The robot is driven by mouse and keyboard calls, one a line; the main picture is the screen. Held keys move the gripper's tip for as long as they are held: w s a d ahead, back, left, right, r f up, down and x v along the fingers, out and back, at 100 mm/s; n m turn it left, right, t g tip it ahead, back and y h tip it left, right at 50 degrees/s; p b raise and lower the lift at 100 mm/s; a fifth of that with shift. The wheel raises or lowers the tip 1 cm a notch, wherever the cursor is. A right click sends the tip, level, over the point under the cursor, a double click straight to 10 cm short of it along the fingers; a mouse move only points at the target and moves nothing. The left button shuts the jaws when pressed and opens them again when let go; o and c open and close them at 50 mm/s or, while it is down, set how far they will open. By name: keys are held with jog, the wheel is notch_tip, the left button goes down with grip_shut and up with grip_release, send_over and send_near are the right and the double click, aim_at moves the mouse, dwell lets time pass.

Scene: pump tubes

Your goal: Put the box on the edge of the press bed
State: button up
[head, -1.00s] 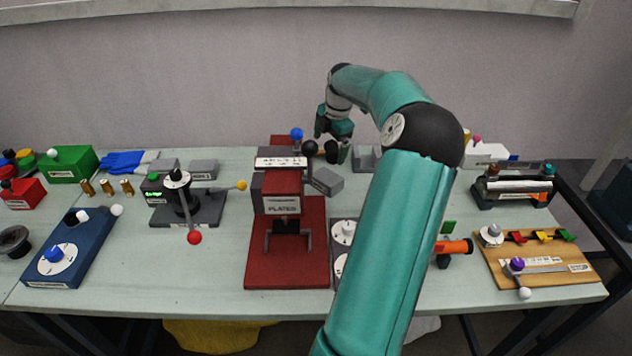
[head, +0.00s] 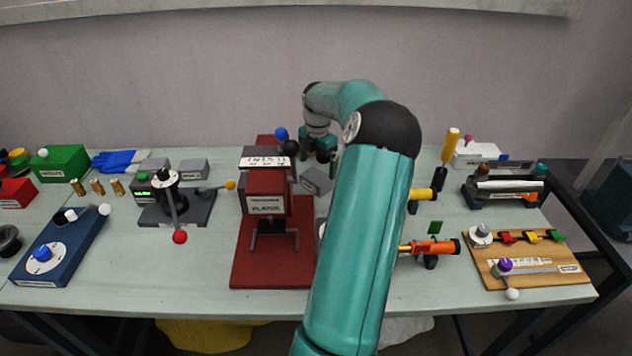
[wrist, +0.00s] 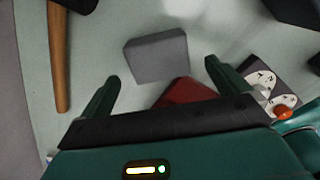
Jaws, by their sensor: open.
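A grey box (head: 317,181) lies on the table just right of the press, behind its front part. The dark red press (head: 265,204) stands mid-table, with its flat red bed (head: 255,268) toward the front. My gripper (head: 320,150) is behind and above the grey box in the head view, partly hidden by my arm. In the wrist view my open gripper (wrist: 162,70) has its fingers spread, with the grey box (wrist: 156,54) ahead of and between the fingertips, not gripped. Part of a red surface, probably the press (wrist: 188,92), shows just below the box.
The press has a blue ball knob (head: 281,133) and a black one near my gripper. A lever device (head: 175,200) stands to the left. Orange and yellow cylinders (head: 430,247) lie right of my arm. In the wrist view a wooden handle (wrist: 59,60) is at left.

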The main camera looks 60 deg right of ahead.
aim_at(316, 175)
jog(key=shift+w+f, duration=0.2)
jog(key=shift+f, duration=2.85)
jog(key=c, duration=1.1)
jog(key=shift+r, duration=0.15)
notch_tip(316, 175, up, 10)
jog(key=shift+f, duration=0.1)
